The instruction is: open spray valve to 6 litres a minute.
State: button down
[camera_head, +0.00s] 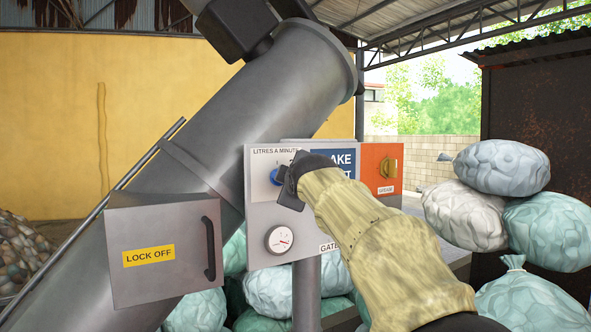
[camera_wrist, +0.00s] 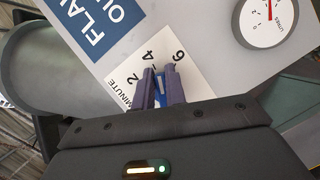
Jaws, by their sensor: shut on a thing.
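The spray valve is a blue knob (camera_head: 275,177) on a grey panel (camera_head: 258,215), under a "LITRES A MINUTE" label. In the wrist view the blue knob (camera_wrist: 161,88) shows between the fingers of my gripper (camera_wrist: 160,90), which is shut on it. My gripper (camera_head: 283,182) is in front of the panel in the head view. A white scale plate (camera_wrist: 136,70) carries the figures 2, 4 and 6; the fingertips lie just below the 4 and 6. The fingers hide much of the knob, and I cannot tell its exact setting.
A round gauge (camera_head: 281,239) with a red needle is low on the panel. An orange panel (camera_head: 381,167) with a yellow switch is to the right. Stuffed bags (camera_head: 502,167) are piled at right.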

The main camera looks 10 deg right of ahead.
jog(key=m+g+y+p, duration=0.1)
jog(key=m, duration=0.1)
jog(key=a+m+g+y, duration=0.1)
jog(key=m, duration=0.2)
jog(key=shift+s+p, duration=0.1)
jog(key=shift+p, duration=0.3)
jog(key=shift+r+y, duration=0.1)
jog(key=shift+y, duration=0.2)
jog(key=c, duration=1.5)
grip_release()
jog(key=shift+d, duration=0.15)
jog(key=shift+o, duration=0.3)
jog(key=shift+a, duration=0.3)
jog(key=b+v, duration=0.6)
jog(key=v, duration=1.1)
